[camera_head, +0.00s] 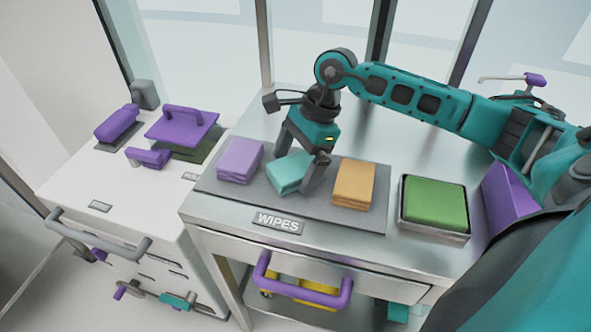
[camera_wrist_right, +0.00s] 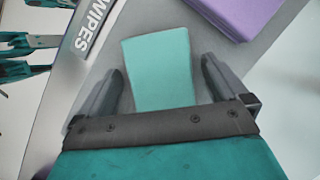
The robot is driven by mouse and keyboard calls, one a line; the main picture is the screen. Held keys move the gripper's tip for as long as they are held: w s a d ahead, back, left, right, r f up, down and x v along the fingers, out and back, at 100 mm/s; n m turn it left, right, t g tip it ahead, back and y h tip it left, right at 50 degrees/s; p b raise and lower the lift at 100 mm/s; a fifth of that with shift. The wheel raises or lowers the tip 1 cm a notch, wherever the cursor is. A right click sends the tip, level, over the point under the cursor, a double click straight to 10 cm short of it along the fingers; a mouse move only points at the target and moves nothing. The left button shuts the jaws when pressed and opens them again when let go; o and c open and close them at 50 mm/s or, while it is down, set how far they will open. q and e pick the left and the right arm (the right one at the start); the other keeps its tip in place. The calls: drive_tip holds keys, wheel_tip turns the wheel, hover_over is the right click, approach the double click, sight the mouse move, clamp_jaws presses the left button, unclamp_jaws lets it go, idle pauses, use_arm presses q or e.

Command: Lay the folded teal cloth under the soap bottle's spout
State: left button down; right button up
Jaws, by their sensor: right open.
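The folded teal cloth (camera_head: 290,172) lies on a grey mat (camera_head: 330,212) behind the WIPES label, between a purple and an orange folded cloth. My right gripper (camera_head: 300,172) is open above it, pointing down. In the right wrist view the teal cloth (camera_wrist_right: 160,75) lies between the two spread fingers (camera_wrist_right: 160,90), with space at both sides. The soap bottle appears to be at the back right, where a purple pump top (camera_head: 535,79) and a thin spout show; my right arm hides its body. I cannot make out my left gripper.
The purple cloth (camera_head: 240,160) and orange cloth (camera_head: 353,185) sit close beside the gripper. A metal tray (camera_head: 435,235) holds a green block to the right. Purple-handled tools (camera_head: 183,125) stand on the white cart at left. The metal top behind the mat looks clear.

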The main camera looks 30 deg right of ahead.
sight(296, 165)
drive_tip(key=c, duration=1.1)
drive_tip(key=shift+r+p, duration=0.4)
drive_tip(key=shift+p, duration=0.1)
wheel_tip(296, 165, up, 20)
drive_tip(key=a+f+n+g+h, duration=0.2)
drive_tip(key=a+f+n, duration=0.1)
drive_tip(key=f+n, duration=0.4)
drive_tip(key=a+f+n+g+h, duration=0.2)
drive_tip(key=f+n, duration=0.5)
drive_tip(key=n, duration=0.4)
drive_tip(key=shift+s+a+n+g+h, duration=0.3)
drive_tip(key=shift+a+n+g, duration=0.1)
drive_tip(key=shift+a, duration=0.4)
